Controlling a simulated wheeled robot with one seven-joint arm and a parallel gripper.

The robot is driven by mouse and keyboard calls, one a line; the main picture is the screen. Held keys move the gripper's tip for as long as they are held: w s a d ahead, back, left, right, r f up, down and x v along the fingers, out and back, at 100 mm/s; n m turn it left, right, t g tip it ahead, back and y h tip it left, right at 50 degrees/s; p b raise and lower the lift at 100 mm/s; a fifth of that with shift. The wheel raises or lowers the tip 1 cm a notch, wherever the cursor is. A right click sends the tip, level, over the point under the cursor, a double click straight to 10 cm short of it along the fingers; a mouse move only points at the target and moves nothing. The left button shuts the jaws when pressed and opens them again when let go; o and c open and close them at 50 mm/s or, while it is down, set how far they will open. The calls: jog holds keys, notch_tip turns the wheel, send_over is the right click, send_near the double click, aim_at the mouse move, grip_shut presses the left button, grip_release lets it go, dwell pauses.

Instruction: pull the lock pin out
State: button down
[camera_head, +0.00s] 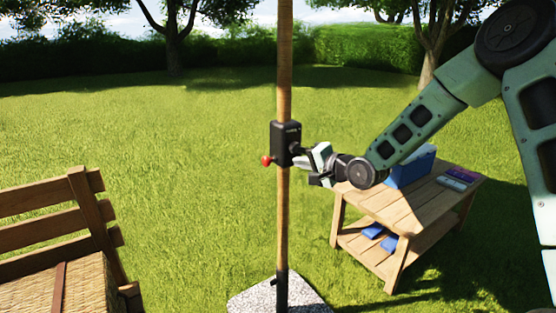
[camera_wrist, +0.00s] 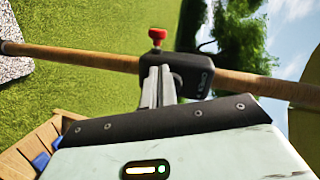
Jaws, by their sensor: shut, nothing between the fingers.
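A black clamp housing (camera_head: 286,143) sits around an upright wooden pole (camera_head: 285,60). A red-headed lock pin (camera_head: 266,160) sticks out of its left side. In the wrist view the red head (camera_wrist: 157,35) stands out from the black housing (camera_wrist: 190,75), on the side away from my gripper. My gripper (camera_head: 298,153) is on the right side of the housing, on the opposite side from the red head. In the wrist view my gripper's fingers (camera_wrist: 158,72) are together and empty, with their tips at the housing. I cannot tell whether they touch it.
A pale speckled base (camera_head: 245,302) carries the pole. A wooden side table (camera_head: 420,198) with a blue box (camera_head: 412,168) stands at the right. A wooden bench (camera_head: 85,205) with a woven seat is at the left. Grass between bench and pole is clear.

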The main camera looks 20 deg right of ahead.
aim_at(271, 159)
jog(key=p+x, duration=0.1)
jog(key=x, duration=0.9)
jog(key=shift+a, duration=0.1)
jog(key=a, duration=0.1)
jog(key=s+a, duration=0.1)
jog(key=shift+a+b, duration=0.35)
jog(key=shift+b, duration=0.05)
jog(key=shift+s, duration=0.1)
